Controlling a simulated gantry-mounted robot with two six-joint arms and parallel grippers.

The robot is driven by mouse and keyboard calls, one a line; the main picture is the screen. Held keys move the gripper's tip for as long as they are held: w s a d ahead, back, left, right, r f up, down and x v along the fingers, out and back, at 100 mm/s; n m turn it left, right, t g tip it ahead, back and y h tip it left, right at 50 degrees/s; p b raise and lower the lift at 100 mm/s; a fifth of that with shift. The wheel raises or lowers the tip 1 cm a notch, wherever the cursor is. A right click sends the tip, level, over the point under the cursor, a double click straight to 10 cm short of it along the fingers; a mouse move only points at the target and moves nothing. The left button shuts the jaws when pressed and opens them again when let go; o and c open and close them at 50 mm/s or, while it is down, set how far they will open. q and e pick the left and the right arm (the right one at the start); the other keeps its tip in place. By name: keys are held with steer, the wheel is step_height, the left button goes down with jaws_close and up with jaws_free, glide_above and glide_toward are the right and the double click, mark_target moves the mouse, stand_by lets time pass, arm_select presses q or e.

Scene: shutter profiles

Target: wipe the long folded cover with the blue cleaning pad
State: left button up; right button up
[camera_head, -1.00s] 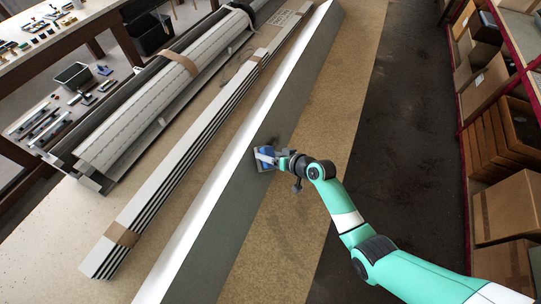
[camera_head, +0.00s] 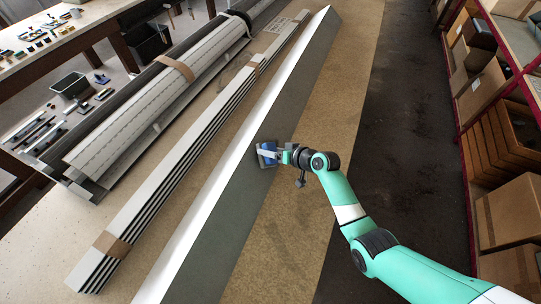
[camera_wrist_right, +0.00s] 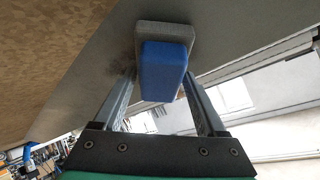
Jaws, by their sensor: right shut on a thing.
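The long folded cover (camera_head: 222,225) lies diagonally across the table, with a bright white strip along its left and a dark grey face on its right. My right gripper (camera_head: 277,154) is over the grey face, around the middle of the visible length. It is shut on the blue cleaning pad (camera_head: 265,160), which has a grey lower layer. In the right wrist view, the pad (camera_wrist_right: 165,68) sits between the two fingers, its grey layer against the cover (camera_wrist_right: 92,88). A dark smudge (camera_wrist_right: 121,48) shows on the cover beside the pad. My left gripper is out of view.
Left of the cover lie a strapped bundle of slim profiles (camera_head: 165,180) and a larger bundle of slatted shutters (camera_head: 140,120). Bare tabletop (camera_head: 290,225) runs along the right. Shelves with boxes (camera_head: 512,212) stand beyond the dark floor.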

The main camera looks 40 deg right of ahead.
mark_target(275, 145)
steer(key=d, duration=0.1)
steer(key=b, duration=0.1)
steer(key=w+d+b, duration=0.1)
steer(key=shift+w+d+f, duration=0.1)
steer(key=shift+d+f, duration=0.2)
steer(key=shift+w+d+r, duration=0.1)
steer(key=shift+d+r, duration=0.05)
steer(key=shift+w+d+b, duration=0.1)
steer(key=shift+d+b, duration=0.1)
steer(key=shift+b, duration=0.4)
steer(key=shift+w+d+f+b, duration=0.1)
steer(key=shift+w+d+b, duration=0.1)
steer(key=shift+d+b, duration=0.25)
steer(key=shift+w+d+f+b, duration=0.1)
steer(key=shift+w+d+b, duration=0.05)
steer(key=shift+d+b, duration=0.2)
steer(key=shift+w+d, duration=0.25)
steer(key=shift+d, duration=0.45)
steer(key=d+b, duration=0.1)
steer(key=w+d+b, duration=0.1)
steer(key=shift+w+d+b, duration=0.1)
steer(key=shift+d+b, duration=0.2)
steer(key=shift+b, duration=0.1)
steer(key=shift+w+d+r, duration=0.1)
steer(key=shift+d+r, duration=0.05)
steer(key=shift+d, duration=0.2)
